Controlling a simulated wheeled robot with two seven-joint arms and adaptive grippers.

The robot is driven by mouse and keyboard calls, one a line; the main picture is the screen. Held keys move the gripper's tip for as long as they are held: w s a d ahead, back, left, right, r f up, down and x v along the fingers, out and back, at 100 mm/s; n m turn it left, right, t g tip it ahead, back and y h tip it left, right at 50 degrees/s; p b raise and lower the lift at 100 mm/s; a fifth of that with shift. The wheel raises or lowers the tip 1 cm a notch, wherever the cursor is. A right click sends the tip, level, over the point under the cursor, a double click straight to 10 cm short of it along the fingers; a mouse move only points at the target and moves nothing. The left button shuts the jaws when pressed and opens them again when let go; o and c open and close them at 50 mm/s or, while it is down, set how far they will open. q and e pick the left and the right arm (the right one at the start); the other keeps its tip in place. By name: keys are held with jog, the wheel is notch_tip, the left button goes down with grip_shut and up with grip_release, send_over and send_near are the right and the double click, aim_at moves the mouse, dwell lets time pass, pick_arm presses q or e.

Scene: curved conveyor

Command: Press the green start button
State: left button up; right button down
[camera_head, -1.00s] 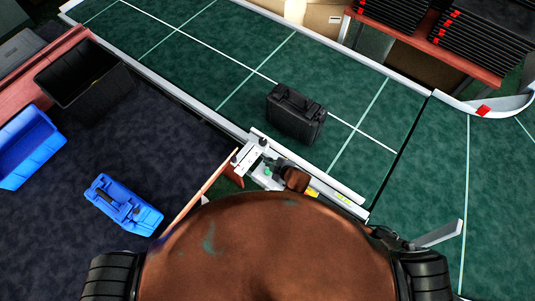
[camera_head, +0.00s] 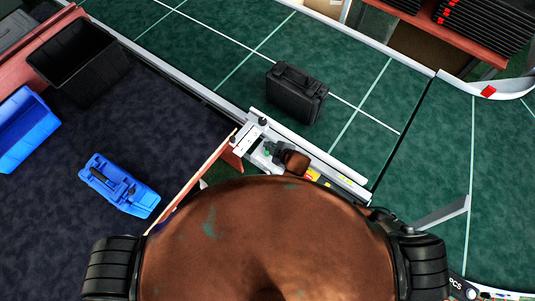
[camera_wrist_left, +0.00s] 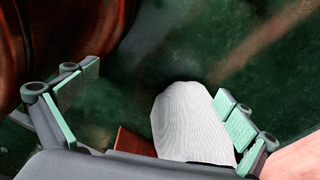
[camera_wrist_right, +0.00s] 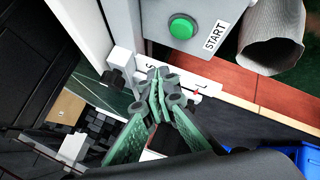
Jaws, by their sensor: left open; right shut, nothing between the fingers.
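The green start button (camera_wrist_right: 182,27) is round and sits on a pale grey box (camera_wrist_right: 213,30) beside a START label, in the upper part of the right wrist view. My right gripper (camera_wrist_right: 157,80) is shut and empty. Its fingertips appear below the button in that view, with a visible gap between them; contact is not seen. In the head view the control area lies in front of the conveyor, partly hidden by my own body. My left gripper (camera_wrist_left: 152,98) is open in the left wrist view. A pale ribbed object (camera_wrist_left: 190,125) shows near its right finger.
A black case (camera_head: 297,93) stands on the green conveyor (camera_head: 235,40). A black bin (camera_head: 78,65), a blue bin (camera_head: 24,130) and a blue case (camera_head: 120,184) are at left. A grey pipe (camera_wrist_right: 272,38) stands right of the button in the right wrist view.

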aim_at(267, 152)
notch_tip(267, 152, down, 3)
jog(key=shift+r+b, duration=0.1)
jog(key=shift+b, duration=0.8)
jog(key=shift+f+b, duration=0.4)
jog(key=shift+f, duration=0.35)
pick_arm(q)
jog(key=s+f, duration=0.2)
jog(key=f, duration=0.1)
jog(key=shift+f, duration=0.3)
jog(key=shift+w, duration=0.25)
pick_arm(e)
jog(key=shift+f, duration=0.2)
jog(key=shift+f, duration=0.2)
